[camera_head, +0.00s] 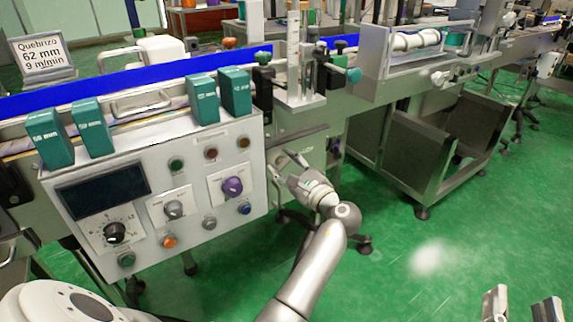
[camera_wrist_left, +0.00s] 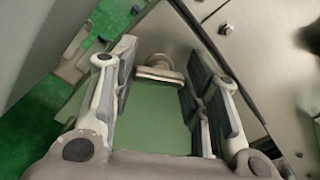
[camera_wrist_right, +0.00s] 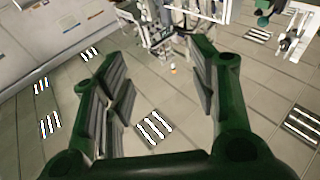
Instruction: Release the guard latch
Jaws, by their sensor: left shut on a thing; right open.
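My left gripper (camera_head: 281,172) reaches to the machine's front, just right of the control panel. In the left wrist view the left gripper (camera_wrist_left: 160,90) has its fingers on either side of a pale metal piece with a rounded end (camera_wrist_left: 160,70), apparently the guard latch. The gripper is shut on it. The exact contact is hard to see, and in the head view the gripper mostly hides this piece. My right gripper (camera_head: 522,306) is open and empty at the lower right, away from the machine.
The control panel (camera_head: 150,240) with knobs and buttons stands left of my left gripper. Several teal blocks (camera_head: 235,92) stand above it. A conveyor with a blue strip runs behind. A metal bin (camera_head: 425,150) stands to the right. The green floor (camera_head: 450,275) is clear there.

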